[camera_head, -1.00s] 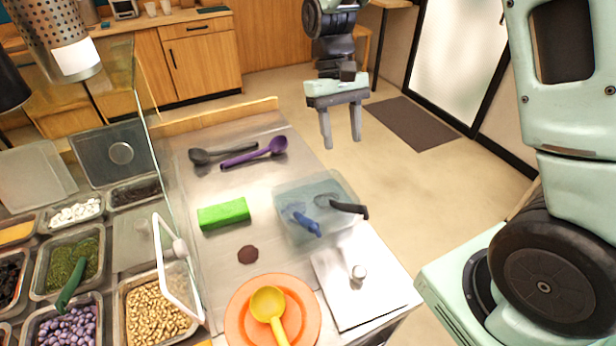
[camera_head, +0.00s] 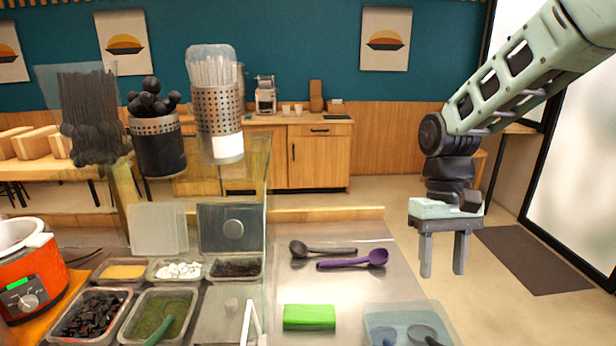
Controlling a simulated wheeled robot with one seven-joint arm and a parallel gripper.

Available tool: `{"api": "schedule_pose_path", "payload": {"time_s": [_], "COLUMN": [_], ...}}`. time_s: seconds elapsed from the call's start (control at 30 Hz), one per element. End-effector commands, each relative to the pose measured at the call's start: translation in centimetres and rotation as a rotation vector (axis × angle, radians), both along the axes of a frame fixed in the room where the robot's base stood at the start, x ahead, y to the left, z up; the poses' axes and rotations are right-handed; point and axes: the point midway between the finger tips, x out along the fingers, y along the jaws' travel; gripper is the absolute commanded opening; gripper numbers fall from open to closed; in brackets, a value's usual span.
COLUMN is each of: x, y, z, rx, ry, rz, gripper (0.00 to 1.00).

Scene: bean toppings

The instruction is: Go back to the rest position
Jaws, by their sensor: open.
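My gripper (camera_head: 442,272) hangs at the right of the view, pointing down, with its two fingers apart and nothing between them. It is in the air, to the right of the steel counter (camera_head: 345,270), with the floor behind it. My arm reaches to it from the upper right.
On the counter are a black ladle (camera_head: 322,251), a purple ladle (camera_head: 355,261), a green block (camera_head: 309,317) and a clear bin (camera_head: 408,320) with utensils. Topping trays (camera_head: 160,315), a perforated canister (camera_head: 219,118) and a red cooker (camera_head: 32,280) stand left.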

Motion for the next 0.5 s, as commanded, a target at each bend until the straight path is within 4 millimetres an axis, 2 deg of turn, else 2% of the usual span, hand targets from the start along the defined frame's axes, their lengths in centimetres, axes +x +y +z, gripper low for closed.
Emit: {"api": "schedule_pose_path", "payload": {"time_s": [0.03, 0.1, 0.2, 0.3, 0.4, 0.5], "x": [-1.8, -4.6, -9.2, -13.2, -16.4, -18.2], "y": [2.1, 4.9, 8.1, 9.9, 10.7, 11.0], "z": [0.2, 0.4, 0.3, -0.1, -0.6, -1.0], "rx": [0.02, 0.048, 0.082, 0.107, 0.12, 0.128], "ry": [-0.031, -0.082, -0.157, -0.226, -0.278, -0.314], "rz": [0.062, 0.154, 0.292, 0.411, 0.505, 0.562], "gripper": [0.47, 0.47, 0.47, 0.47, 0.47, 0.47]}}
